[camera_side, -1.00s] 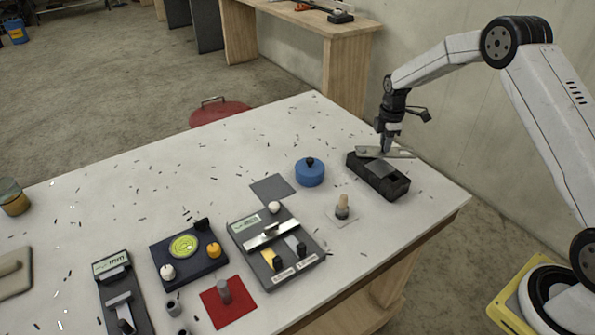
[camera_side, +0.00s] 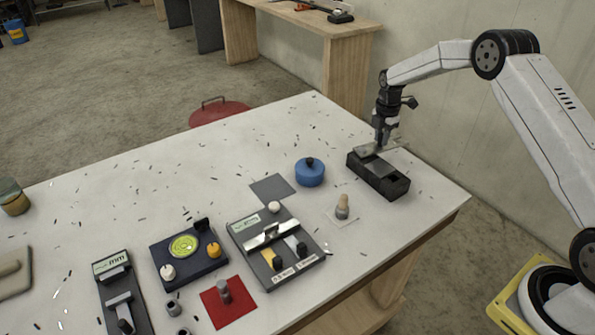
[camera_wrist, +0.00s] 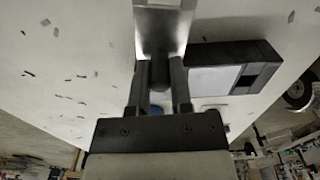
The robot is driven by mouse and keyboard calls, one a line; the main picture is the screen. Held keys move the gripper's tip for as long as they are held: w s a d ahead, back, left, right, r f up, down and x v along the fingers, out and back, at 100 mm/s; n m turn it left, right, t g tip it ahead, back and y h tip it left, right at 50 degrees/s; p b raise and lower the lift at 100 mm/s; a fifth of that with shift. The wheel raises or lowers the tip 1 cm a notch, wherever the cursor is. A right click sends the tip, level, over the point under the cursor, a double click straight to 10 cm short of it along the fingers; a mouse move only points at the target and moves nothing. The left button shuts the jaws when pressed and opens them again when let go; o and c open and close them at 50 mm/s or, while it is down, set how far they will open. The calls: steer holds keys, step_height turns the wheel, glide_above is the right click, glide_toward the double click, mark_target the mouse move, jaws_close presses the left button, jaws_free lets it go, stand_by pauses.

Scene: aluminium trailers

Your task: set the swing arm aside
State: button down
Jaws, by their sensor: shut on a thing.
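The swing arm, a flat bare-metal plate (camera_side: 366,151), is held in my gripper (camera_side: 381,142) over the back end of a black block-like fixture (camera_side: 394,187). In the wrist view the plate (camera_wrist: 162,32) stands up between the two dark fingers of my gripper (camera_wrist: 160,75), which are shut on it. The black fixture with a pale top panel also shows in the wrist view (camera_wrist: 255,51), right of the plate. I cannot tell whether the plate touches the fixture.
A blue lidded pot (camera_side: 310,175) and a small wooden-knobbed peg (camera_side: 343,208) stand near the fixture. A grey square (camera_side: 271,188) lies bare on the table. Gauge boards (camera_side: 188,255) and a red mat (camera_side: 240,304) fill the front. The back-left tabletop is mostly clear, with scattered metal slivers.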

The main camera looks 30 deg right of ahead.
mark_target(382, 134)
steer(key=c, duration=0.5)
jaws_free()
steer(key=shift+c, duration=0.2)
steer(key=shift+r, duration=0.15)
steer(key=shift+r, duration=3.8)
steer(key=shift+a, duration=0.1)
